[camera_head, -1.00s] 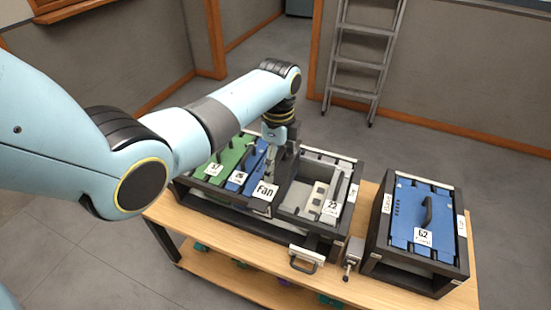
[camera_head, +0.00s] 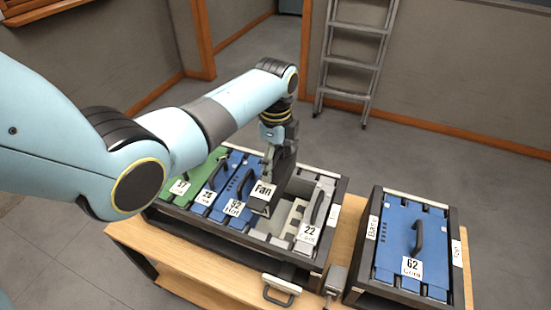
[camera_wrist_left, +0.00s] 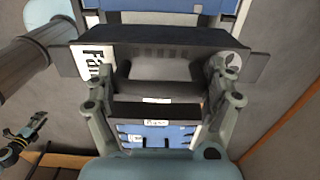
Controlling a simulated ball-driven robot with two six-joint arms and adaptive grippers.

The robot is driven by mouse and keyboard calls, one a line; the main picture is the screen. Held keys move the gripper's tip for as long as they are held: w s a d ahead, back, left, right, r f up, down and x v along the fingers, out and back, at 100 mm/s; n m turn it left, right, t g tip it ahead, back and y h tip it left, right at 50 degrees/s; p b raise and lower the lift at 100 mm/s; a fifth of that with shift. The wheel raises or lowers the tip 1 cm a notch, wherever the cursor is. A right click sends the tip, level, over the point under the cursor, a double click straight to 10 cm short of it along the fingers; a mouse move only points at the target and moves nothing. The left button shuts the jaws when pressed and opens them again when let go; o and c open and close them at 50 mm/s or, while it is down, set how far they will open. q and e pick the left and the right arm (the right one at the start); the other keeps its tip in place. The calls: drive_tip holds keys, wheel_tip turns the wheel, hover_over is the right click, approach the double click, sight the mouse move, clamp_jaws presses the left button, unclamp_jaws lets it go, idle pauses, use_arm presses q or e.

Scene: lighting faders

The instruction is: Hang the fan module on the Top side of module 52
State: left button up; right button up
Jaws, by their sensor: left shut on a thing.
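My left gripper (camera_head: 277,152) is shut on the dark grey fan module (camera_head: 264,207), which has a white "Fan" label, and holds it over the rack. The wrist view shows the fan module (camera_wrist_left: 165,45) between the two fingers (camera_wrist_left: 165,95), across the frame. A blue module whose label seems to read 52 (camera_head: 231,210) sits in the rack just left of the fan module. Its upper part is partly hidden by the arm. I cannot tell whether the fan module touches anything below.
The rack (camera_head: 190,222) also holds a green module (camera_head: 181,186), another blue module (camera_head: 209,192) and grey module 22 (camera_head: 309,235). Beside module 22 is an open-looking bay. A separate frame at right holds blue module 62 (camera_head: 400,235). A ladder (camera_head: 350,60) stands behind.

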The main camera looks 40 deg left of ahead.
sight(276, 168)
use_arm(q)
wheel_tip(276, 168, down, 3)
drive_tip(key=b, duration=0.3)
wheel_tip(276, 168, down, 2)
drive_tip(key=shift+f+b, duration=0.1)
drive_tip(key=shift+b, duration=0.45)
drive_tip(key=shift+f+b, duration=1.05)
drive_tip(key=shift+f, duration=0.8)
use_arm(e)
wheel_tip(276, 168, down, 7)
drive_tip(key=shift+w+d, duration=0.15)
drive_tip(key=shift+r, duration=0.35)
use_arm(q)
drive_tip(key=shift+f+b, duration=0.7)
drive_tip(key=shift+f, duration=0.55)
use_arm(e)
drive_tip(key=shift+f, duration=0.95)
use_arm(q)
drive_tip(key=o, duration=1.5)
drive_tip(key=shift+s, duration=0.1)
drive_tip(key=shift+s+f, duration=0.1)
drive_tip(key=shift+f, duration=0.05)
